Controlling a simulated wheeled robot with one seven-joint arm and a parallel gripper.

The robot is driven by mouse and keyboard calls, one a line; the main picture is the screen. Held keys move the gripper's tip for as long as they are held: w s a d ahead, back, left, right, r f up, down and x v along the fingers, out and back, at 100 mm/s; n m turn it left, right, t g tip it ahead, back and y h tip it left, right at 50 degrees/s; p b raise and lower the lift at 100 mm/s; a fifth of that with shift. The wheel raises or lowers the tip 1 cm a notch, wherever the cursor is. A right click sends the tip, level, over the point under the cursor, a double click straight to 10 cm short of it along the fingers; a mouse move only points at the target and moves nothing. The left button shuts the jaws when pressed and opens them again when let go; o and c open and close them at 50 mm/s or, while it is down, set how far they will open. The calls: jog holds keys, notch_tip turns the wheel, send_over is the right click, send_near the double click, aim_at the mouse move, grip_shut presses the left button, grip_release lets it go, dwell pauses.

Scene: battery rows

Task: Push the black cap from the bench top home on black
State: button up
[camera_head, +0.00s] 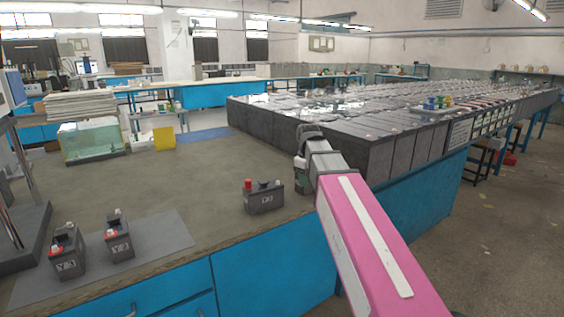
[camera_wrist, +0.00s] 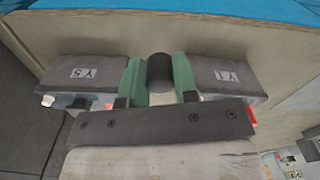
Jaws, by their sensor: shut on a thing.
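In the wrist view my gripper (camera_wrist: 158,85) has its two green fingers closed on the black cap (camera_wrist: 159,70), a short dark cylinder. The fingers and cap lie between two grey batteries, a left one (camera_wrist: 95,75) and a right one (camera_wrist: 228,77). I cannot tell whether the cap touches the bench. Red parts show on both batteries, and a silvery post on the left one; my gripper hides much of their tops. In the head view my gripper (camera_head: 301,180) is just right of a battery (camera_head: 264,201) with a red cap at its left end. The black cap is hidden there.
Two more batteries (camera_head: 67,257) (camera_head: 119,241) with red parts stand on a grey mat (camera_head: 165,233) at the left. A large block of grey cells (camera_head: 395,151) stands at the right. A glass tank (camera_head: 92,142) is farther back.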

jog(key=w+a+r+n, duration=0.1)
jog(key=a+r+n, duration=0.1)
jog(key=a+n, duration=0.1)
jog(key=w+a+r+n, duration=0.1)
jog(key=a+n, duration=0.2)
jog(key=n, duration=0.1)
jog(key=w+a+r+n, duration=0.1)
jog(key=a+r+n, duration=0.1)
jog(key=a+n, duration=0.1)
jog(key=shift+w+a+r, duration=0.3)
jog(key=shift+w+a, duration=0.05)
jog(key=shift+a, duration=0.05)
jog(key=shift+a+r+n, duration=0.15)
jog(key=shift+a+n, duration=0.25)
jog(key=shift+n, duration=0.2)
jog(key=shift+f, duration=2.25)
jog(key=shift+f, duration=1.4)
jog(key=o, duration=1.4)
jog(key=shift+r, duration=0.15)
jog(key=shift+r, duration=3.35)
